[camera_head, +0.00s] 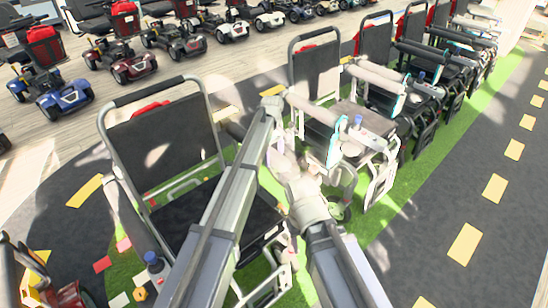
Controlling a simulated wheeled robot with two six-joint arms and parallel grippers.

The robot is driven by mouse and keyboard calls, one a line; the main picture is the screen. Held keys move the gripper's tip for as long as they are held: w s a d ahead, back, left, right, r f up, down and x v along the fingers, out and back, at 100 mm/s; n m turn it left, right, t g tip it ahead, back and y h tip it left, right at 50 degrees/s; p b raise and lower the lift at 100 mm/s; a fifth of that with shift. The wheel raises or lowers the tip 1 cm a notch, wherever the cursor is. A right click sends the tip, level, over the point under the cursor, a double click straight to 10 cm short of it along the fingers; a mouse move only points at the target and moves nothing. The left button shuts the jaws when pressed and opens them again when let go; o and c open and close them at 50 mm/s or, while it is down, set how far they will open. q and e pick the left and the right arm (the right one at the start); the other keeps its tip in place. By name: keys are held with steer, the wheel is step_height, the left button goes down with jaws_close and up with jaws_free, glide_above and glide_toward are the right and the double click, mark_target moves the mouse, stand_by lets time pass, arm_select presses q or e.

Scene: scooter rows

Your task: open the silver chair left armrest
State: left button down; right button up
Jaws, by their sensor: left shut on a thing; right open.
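A silver-framed chair (165,145) with a black back and seat stands at centre left, partly hidden by my arms. Another silver-framed chair (317,70) stands behind it to the right. Its pale armrest (312,108) on the picture's left side reaches forward and down. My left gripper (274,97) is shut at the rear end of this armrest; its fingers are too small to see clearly. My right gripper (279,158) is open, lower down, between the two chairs. I cannot tell whether it touches anything.
More chairs (412,50) stand in a row toward the upper right. Mobility scooters (120,45) line the back. A red scooter part (70,295) shows at the lower left. The dark road (450,205) on the right is clear.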

arm_select(q)
steer(key=r+p, duration=0.2)
steer(key=r, duration=0.1)
steer(key=w+r+g+h+p, duration=0.1)
steer(key=r+p, duration=0.2)
steer(key=a+r+g+h+p, duration=0.1)
steer(key=r+p, duration=0.1)
steer(key=r, duration=0.1)
steer(key=shift+w+a+r, duration=0.1)
steer(key=shift+w+r, duration=0.05)
steer(key=shift+w, duration=0.15)
steer(key=w+a+r+g+h+p, duration=0.2)
steer(key=w+a+r+p, duration=0.1)
steer(key=r+p, duration=0.3)
steer(key=shift+a+r+g+h, duration=0.15)
steer(key=shift+r+g+h, duration=0.25)
steer(key=shift+r, duration=0.9)
jaws_free()
steer(key=shift+s, duration=0.1)
